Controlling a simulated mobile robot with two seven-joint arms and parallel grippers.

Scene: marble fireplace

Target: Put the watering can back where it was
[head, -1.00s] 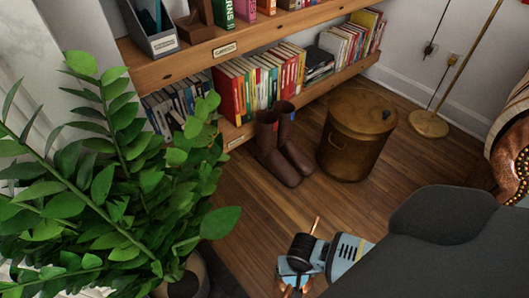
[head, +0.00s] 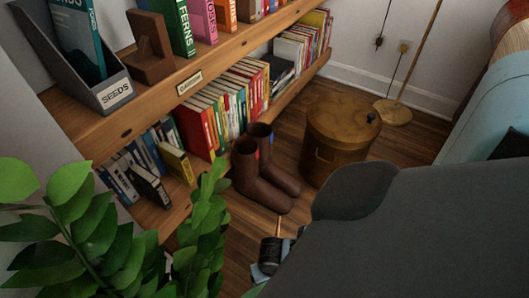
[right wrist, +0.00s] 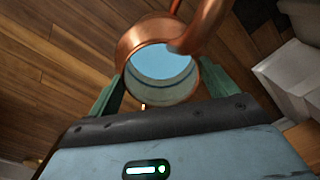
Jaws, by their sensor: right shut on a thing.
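The copper watering can (right wrist: 126,46) fills the upper middle of the right wrist view, its round opening facing the camera and a curved copper tube beside it. My right gripper (right wrist: 160,82) is shut on it, one green finger on each side. In the head view my right gripper (head: 268,262) is low in the middle, mostly hidden by my dark arm; only a thin copper piece (head: 282,226) of the can shows there. My left gripper is not in view.
A wooden shelf (head: 110,125) holds books and a grey seeds box (head: 85,70). Brown boots (head: 265,180) and a brass-coloured lidded bin (head: 335,135) stand on the wooden floor before it. A leafy plant (head: 100,250) is at lower left. A floor lamp base (head: 392,112) is behind.

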